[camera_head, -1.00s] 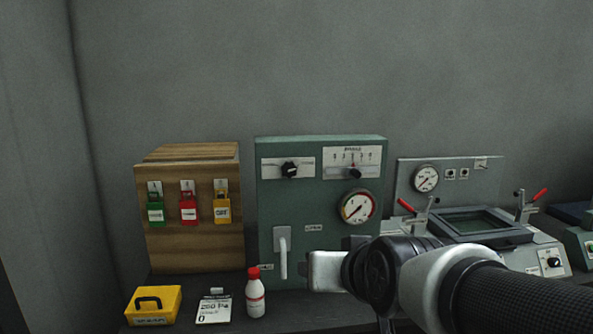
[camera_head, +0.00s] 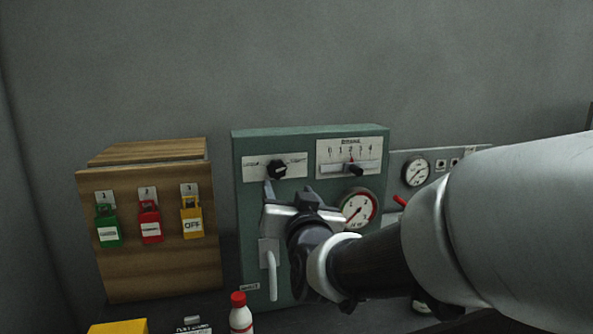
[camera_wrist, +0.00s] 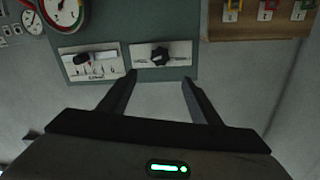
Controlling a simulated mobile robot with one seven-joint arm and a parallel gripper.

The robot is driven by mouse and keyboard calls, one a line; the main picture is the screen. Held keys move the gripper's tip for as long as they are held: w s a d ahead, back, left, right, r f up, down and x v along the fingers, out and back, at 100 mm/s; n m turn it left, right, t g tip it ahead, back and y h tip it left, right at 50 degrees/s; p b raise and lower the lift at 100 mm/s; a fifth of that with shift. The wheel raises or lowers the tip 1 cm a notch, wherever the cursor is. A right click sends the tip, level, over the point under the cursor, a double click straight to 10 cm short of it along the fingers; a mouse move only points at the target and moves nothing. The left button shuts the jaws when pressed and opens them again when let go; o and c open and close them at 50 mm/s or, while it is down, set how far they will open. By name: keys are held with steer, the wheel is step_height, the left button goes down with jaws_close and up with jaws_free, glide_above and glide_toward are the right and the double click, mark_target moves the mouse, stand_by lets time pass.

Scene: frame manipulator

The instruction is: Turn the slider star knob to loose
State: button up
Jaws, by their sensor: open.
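A black star knob (camera_head: 278,169) sits on a white labelled plate at the upper left of the green panel's face; its label text is too small to read. It also shows in the wrist view (camera_wrist: 159,56), upside down, just beyond the fingertips and between their lines. My gripper (camera_head: 288,190) is open and empty, just below and in front of the knob, apart from it as far as I can tell. To the right, a slider with a dark knob (camera_head: 353,168) sits under a scale from 0 to 4, near 2.
The green panel (camera_head: 240,215) also bears a round gauge (camera_head: 358,208) and a grey lever handle (camera_head: 271,275). A wooden box (camera_head: 150,265) with green, red and yellow tags stands at left. A red-capped bottle (camera_head: 241,315) stands in front.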

mark_target(277, 169)
steer(key=p+x, duration=0.2)
steer(key=x, duration=1.2)
steer(key=shift+w, duration=0.25)
steer(key=c, duration=1)
steer(key=shift+c, duration=0.2)
